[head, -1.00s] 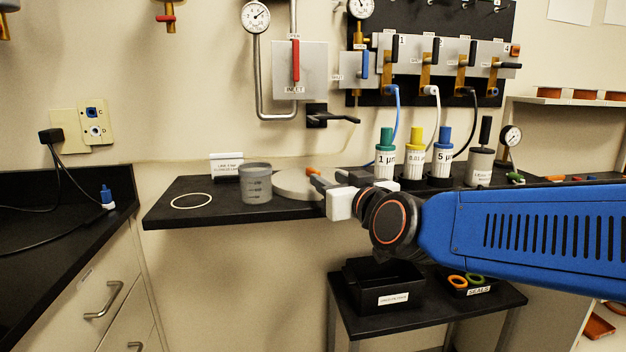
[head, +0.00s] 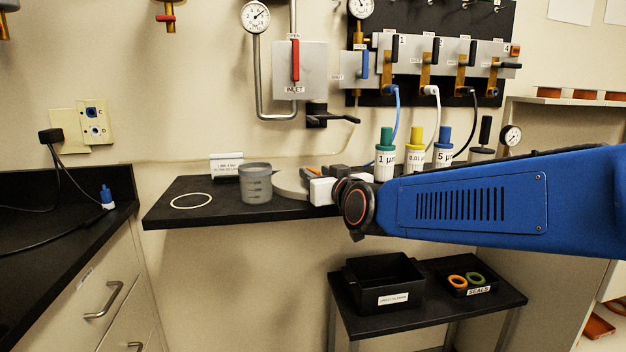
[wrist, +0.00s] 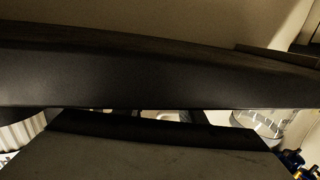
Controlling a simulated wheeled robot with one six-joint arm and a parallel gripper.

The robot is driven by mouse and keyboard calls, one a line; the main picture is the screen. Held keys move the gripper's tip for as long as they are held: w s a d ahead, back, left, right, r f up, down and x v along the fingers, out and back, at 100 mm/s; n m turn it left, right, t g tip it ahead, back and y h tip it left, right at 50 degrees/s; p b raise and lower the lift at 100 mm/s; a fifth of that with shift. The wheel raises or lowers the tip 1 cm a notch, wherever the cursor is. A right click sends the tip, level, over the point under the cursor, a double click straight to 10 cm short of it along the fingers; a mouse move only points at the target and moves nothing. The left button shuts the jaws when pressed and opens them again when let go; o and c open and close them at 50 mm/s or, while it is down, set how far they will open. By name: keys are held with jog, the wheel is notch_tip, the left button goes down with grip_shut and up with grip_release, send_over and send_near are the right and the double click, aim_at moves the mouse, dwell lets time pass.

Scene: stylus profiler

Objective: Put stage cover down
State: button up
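A pale grey round disc, which looks like the stage cover (head: 291,186), lies on the black wall shelf (head: 175,212), just right of a grey cup. An orange piece (head: 312,171) shows at its upper right. My gripper (head: 322,173) is at the disc's right side, with its dark fingers low by the orange piece and its white block in front, hiding part of the disc. Whether the fingers touch anything or how far apart they are cannot be made out. In the wrist view a wide dark band crosses the picture and hides most of the finger area.
The grey graduated cup (head: 256,184) stands left of the disc, with a thin pale ring (head: 191,194) farther left. A label card (head: 226,166) stands behind. Capped bottles (head: 384,157) stand to the right. A black bin (head: 384,287) and seals tray (head: 467,281) sit on a lower table.

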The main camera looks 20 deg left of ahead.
grip_shut()
dwell(0.3)
